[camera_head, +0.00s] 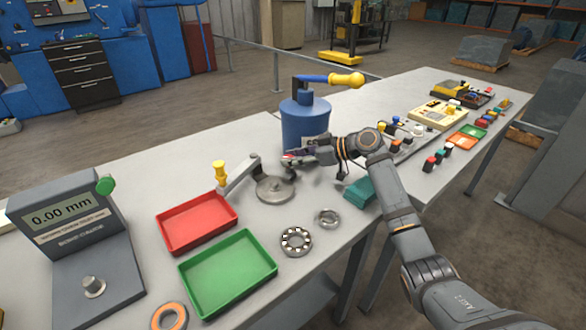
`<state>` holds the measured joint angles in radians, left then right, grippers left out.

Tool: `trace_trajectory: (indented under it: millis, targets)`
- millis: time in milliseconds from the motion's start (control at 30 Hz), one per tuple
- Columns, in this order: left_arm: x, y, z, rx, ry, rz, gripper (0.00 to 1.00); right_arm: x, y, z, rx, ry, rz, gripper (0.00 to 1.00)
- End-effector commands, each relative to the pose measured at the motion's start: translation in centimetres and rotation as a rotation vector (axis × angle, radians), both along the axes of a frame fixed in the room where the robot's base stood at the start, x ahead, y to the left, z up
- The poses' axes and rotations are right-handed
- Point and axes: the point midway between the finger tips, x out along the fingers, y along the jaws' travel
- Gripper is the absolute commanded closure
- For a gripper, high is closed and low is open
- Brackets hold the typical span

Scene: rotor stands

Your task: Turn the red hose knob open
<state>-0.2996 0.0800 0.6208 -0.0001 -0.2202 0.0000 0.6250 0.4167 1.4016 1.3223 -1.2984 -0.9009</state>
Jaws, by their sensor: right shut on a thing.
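My right gripper (298,156) reaches in from the right and is shut at the front of the blue cylinder (305,118), low on its side. A small bit of red shows at its fingertips, which fits the red hose knob (287,156); the fingers hide most of it, so how far it is turned cannot be told. The blue cylinder stands upright on the table and has a blue lever with a yellow handle (346,79) on top. My left gripper is not in view.
A round metal base with an arm and yellow knob (220,173) stands just left of the gripper. A red tray (197,223), a green tray (228,272) and bearings (296,241) lie in front. A gauge (76,240) stands at left. Control boxes (440,114) line the right side.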

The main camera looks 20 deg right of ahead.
Motion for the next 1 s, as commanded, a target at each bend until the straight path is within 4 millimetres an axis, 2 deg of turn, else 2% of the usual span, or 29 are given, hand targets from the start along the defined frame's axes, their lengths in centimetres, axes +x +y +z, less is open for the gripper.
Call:
trace_trajectory:
  millis: [33,233,800,833,1000]
  targets:
    - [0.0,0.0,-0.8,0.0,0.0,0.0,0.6,0.1,0.0,-0.3,0.002,-0.001,0.02,0.99]
    - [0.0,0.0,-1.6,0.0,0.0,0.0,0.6,0.1,-0.1,-0.2,0.001,0.002,0.089,0.99]
    - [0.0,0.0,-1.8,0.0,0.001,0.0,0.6,0.1,-0.1,-0.1,0.0,0.004,0.12,0.99]
    - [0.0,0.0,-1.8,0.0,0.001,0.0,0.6,0.1,0.0,-0.1,0.0,0.004,0.12,0.66]
    - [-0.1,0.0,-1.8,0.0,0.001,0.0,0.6,0.1,-0.1,-0.1,0.0,0.004,0.12,0.44]
